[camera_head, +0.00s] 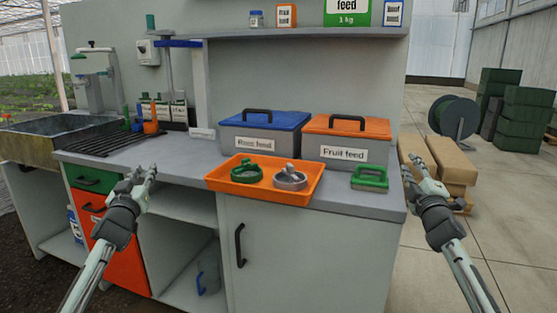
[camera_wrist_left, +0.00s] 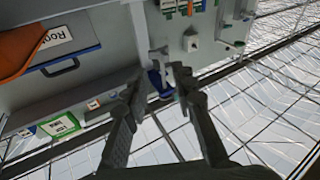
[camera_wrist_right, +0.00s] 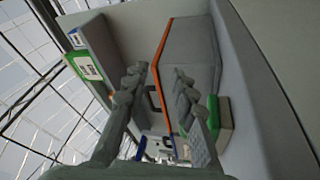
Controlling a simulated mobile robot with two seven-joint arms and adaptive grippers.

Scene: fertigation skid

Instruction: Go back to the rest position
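My left gripper (camera_head: 144,177) is raised in front of the left part of the bench in the head view. In the left wrist view its fingers (camera_wrist_left: 170,80) stand apart with nothing between them. My right gripper (camera_head: 416,170) is raised just past the right end of the bench in the head view. In the right wrist view its fingers (camera_wrist_right: 163,78) stand apart and it is empty. Both grippers are open and neither appears to touch anything.
The bench top (camera_head: 205,155) carries an orange tray (camera_head: 237,188) with a green ring-shaped item (camera_head: 246,170) and a grey one (camera_head: 290,179). Behind stand a blue-lidded box (camera_head: 260,137) and an orange-lidded box (camera_head: 345,142). A green-handled item (camera_head: 370,178) lies at right. A shelf (camera_head: 310,33) overhangs.

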